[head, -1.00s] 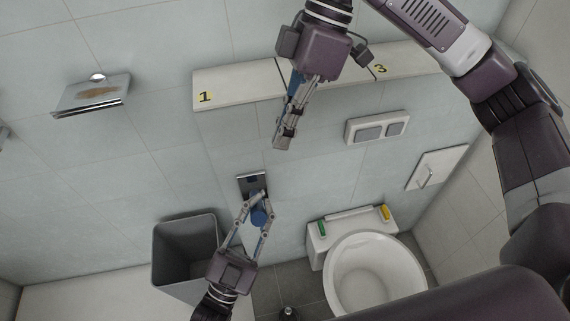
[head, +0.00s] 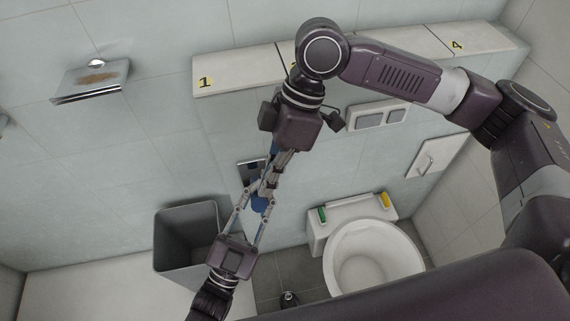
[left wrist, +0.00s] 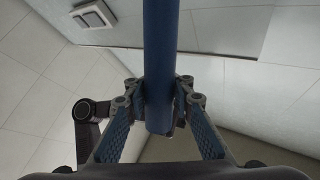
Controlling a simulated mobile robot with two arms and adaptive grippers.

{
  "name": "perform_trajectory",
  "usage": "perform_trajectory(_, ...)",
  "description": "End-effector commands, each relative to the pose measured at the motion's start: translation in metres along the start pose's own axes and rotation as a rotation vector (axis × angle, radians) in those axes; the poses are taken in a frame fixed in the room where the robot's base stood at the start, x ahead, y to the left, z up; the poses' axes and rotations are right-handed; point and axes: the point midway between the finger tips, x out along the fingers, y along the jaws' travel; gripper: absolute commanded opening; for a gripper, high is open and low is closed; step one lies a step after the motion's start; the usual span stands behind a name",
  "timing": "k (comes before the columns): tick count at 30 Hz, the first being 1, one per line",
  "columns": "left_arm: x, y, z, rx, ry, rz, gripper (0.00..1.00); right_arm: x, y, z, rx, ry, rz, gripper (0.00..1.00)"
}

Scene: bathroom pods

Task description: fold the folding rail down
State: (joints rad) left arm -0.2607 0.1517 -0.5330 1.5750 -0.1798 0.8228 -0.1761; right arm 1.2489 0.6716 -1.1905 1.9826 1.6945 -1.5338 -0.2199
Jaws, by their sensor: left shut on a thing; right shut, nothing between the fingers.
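The folding rail (head: 259,204) is a blue bar on a dark wall plate (head: 247,172) in the middle of the head view. My left gripper (head: 257,200) is shut on the rail from below. In the left wrist view the blue bar (left wrist: 161,50) runs from the top edge down between the fingers of my left gripper (left wrist: 160,105), its round end showing there. My right gripper (head: 267,189) is shut and empty, hanging over the wall plate and the rail. It hides part of both, and whether it touches them I cannot tell.
A grey bin (head: 187,238) stands left of my left gripper. A white toilet (head: 372,262) stands to the right. A numbered ledge (head: 235,77) crosses the wall above, with a flush plate (head: 379,116) below it and a metal holder (head: 92,84) at left.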

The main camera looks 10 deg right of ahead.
Motion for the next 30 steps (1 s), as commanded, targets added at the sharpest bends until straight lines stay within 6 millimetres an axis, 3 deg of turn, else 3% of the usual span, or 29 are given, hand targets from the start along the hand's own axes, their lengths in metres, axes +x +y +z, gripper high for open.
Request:
perform_trajectory(1, -0.002, -0.013, 0.001, 0.003, 0.001, -0.022, 0.0, 0.0, 0.0, 0.0, 0.0, 0.0, 0.0, 0.0)
perform_trajectory(21, -0.002, -0.014, 0.001, 0.002, 0.002, -0.022, 0.0, 0.012, -0.013, 0.006, -0.003, -0.004, -0.005, 0.0)
perform_trajectory(22, -0.002, -0.014, 0.001, 0.002, 0.003, -0.022, 0.2, 0.013, -0.013, 0.006, -0.003, -0.004, -0.006, 0.0)
perform_trajectory(27, -0.001, -0.014, 0.001, 0.002, 0.003, -0.023, 0.39, 0.013, -0.013, 0.005, -0.003, -0.002, -0.005, 0.0)
perform_trajectory(30, -0.001, -0.013, 0.001, 0.002, 0.003, -0.024, 0.4, 0.012, -0.013, 0.005, -0.004, -0.001, -0.004, 0.0)
